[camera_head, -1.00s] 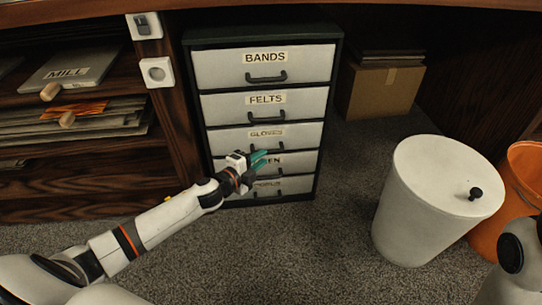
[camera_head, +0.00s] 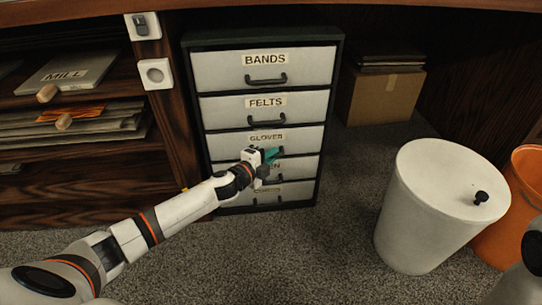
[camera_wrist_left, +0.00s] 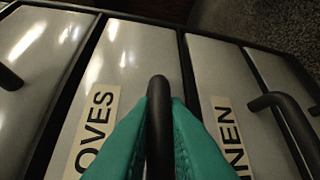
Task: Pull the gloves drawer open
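The gloves drawer (camera_head: 225,146) is the middle white front of a dark-framed cabinet and looks flush with the drawers around it. My left gripper (camera_head: 272,155) is at its handle, partly covering that handle in the head view. In the left wrist view, the teal fingers (camera_wrist_left: 160,115) lie close on both sides of the black handle (camera_wrist_left: 158,90) and look shut on it. The "OVES" part of the label (camera_wrist_left: 97,130) shows beside the left finger. My right gripper is out of view.
The felts drawer (camera_head: 225,110) is above and the linen drawer (camera_head: 305,168) below, both closed. A white lidded bin (camera_head: 425,220) and an orange bucket (camera_head: 515,235) stand at right. Shelves with papers (camera_head: 75,125) are at left. Carpet in front of the cabinet is clear.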

